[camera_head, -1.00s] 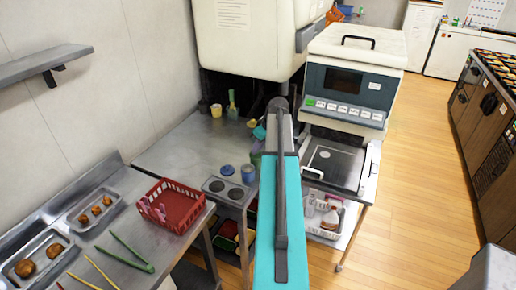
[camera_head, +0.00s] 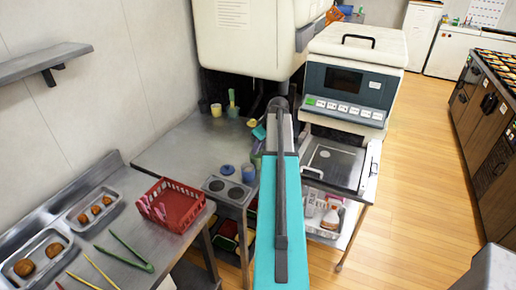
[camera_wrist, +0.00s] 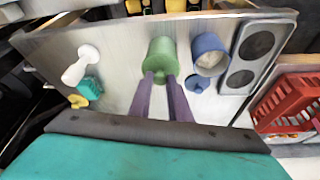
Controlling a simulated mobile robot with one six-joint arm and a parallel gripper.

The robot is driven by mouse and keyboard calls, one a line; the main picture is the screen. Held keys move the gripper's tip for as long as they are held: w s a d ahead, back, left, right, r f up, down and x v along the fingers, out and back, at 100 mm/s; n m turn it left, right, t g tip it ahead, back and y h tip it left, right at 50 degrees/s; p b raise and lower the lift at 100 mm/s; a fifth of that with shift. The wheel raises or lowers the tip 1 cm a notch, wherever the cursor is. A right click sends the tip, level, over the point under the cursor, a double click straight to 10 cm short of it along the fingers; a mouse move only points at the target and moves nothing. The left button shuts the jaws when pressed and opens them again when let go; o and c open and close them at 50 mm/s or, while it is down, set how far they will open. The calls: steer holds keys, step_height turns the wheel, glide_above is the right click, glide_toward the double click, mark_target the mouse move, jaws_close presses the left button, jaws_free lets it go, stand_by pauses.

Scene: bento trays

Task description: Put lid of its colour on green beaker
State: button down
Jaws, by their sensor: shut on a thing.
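The green beaker (camera_wrist: 162,48) stands on the steel counter in the wrist view. My gripper (camera_wrist: 161,79) has its two purple fingers shut on the green lid (camera_wrist: 160,74), held in front of the beaker's mouth as the camera sees it. I cannot tell whether the lid touches the rim. In the head view, a little of a green vessel (camera_head: 257,160) shows beside my arm.
A blue beaker (camera_wrist: 208,44) stands close beside, with a blue lid (camera_wrist: 197,84) lying near it. A white object (camera_wrist: 82,64) and a teal object (camera_wrist: 90,91) lie on the other side. Hot plates (camera_head: 226,188) and a red basket (camera_head: 172,204) are nearby.

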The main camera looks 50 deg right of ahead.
steer(key=c, duration=1.1)
jaws_free()
steer(key=shift+r, duration=0.1)
steer(key=shift+r+p, duration=1.6)
steer(key=shift+r, duration=1.8)
jaws_close()
